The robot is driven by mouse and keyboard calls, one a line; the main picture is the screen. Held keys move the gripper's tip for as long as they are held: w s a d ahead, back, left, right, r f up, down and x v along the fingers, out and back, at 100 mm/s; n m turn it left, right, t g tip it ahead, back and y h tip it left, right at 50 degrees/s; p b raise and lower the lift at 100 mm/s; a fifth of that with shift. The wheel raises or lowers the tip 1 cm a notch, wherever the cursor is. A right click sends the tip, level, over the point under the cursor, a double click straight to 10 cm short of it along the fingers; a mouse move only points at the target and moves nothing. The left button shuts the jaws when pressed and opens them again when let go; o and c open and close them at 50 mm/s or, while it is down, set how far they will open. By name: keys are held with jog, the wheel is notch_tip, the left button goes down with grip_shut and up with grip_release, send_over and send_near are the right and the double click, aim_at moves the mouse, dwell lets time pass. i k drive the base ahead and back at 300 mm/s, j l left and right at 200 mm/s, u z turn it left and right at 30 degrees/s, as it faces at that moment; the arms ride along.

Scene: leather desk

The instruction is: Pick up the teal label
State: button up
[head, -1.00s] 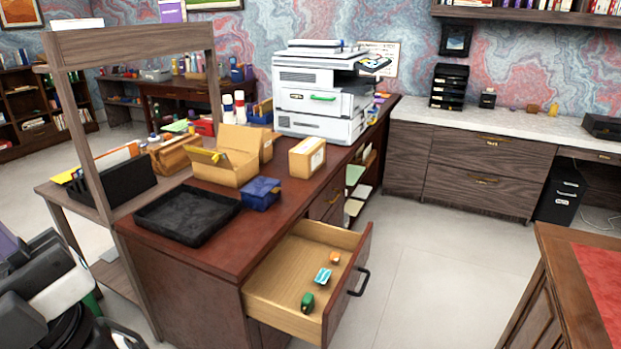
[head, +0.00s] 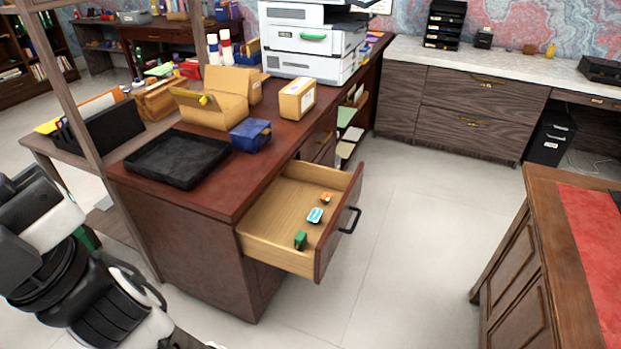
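The teal label (head: 314,215) is a small teal and white piece lying on the floor of the open wooden drawer (head: 272,218). A green item (head: 301,240) lies in front of it, near the drawer's front corner. A small orange item (head: 326,198) lies behind it. Part of my arm shows at the lower left, well away from the drawer. My gripper's fingers are not in view.
The drawer juts out from a dark red desk (head: 225,199). On the desk are a black tray (head: 178,158), a blue box (head: 250,135), an open cardboard box (head: 222,112) and a closed carton (head: 297,99). A wooden desk (head: 538,215) stands at right. The floor between is clear.

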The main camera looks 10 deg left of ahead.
aim_at(316, 213)
jog(key=u, duration=0.4)
jog(key=i+l+u, duration=0.55)
jog(key=u, duration=0.15)
jog(key=i+l, duration=0.2)
jog(key=l, duration=0.15)
jog(key=i+l+u, duration=0.1)
jog(key=i+l, duration=0.3)
jog(key=l, duration=0.3)
